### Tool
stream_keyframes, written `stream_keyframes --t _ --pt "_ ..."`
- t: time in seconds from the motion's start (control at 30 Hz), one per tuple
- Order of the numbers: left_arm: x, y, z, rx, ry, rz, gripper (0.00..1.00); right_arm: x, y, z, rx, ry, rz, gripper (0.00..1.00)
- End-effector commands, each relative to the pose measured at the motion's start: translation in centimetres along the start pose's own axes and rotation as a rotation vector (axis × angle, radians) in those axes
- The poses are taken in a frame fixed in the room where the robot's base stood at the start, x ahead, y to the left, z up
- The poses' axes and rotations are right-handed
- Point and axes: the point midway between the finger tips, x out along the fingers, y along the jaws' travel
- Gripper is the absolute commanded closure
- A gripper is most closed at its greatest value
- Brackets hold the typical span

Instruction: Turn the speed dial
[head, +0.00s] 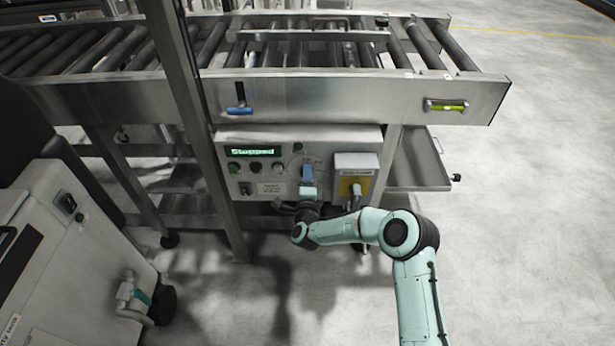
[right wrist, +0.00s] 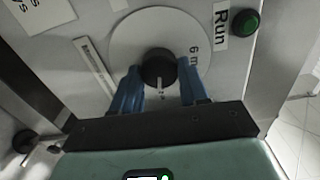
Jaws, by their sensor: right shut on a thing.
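The control panel (head: 268,186) sits under the roller conveyor, with a lit green display (head: 252,151) that appears to read "Stopped". The speed dial (right wrist: 158,66) is a black round knob with a pale pointer line on a light grey scale disc (right wrist: 128,38); "6 m" is printed to its right. My right gripper (head: 307,173) is at the panel and hides most of the dial in the head view. In the right wrist view its blue fingers (right wrist: 158,82) lie on both sides of the knob and are shut on it. My left gripper is not in view.
A green button (right wrist: 245,22) labelled "Run" is right of the dial. A yellow-and-grey switch box (head: 355,170) stands close to my right wrist. The conveyor frame (head: 300,95) overhangs the panel, and a frame post (head: 205,130) stands left. The floor at right is clear.

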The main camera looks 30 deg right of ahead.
Motion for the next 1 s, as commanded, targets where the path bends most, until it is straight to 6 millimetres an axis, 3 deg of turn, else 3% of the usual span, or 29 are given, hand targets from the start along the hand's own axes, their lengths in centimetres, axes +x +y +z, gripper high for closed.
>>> stream_keyframes --t 0.6,1.0 --pt "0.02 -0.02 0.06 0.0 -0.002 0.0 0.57 -0.01 -0.15 0.06 -0.583 0.001 -0.001 0.87" --pt "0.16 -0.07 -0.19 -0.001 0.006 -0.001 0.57 -0.01 -0.2 0.04 -0.855 0.002 0.0 0.87"
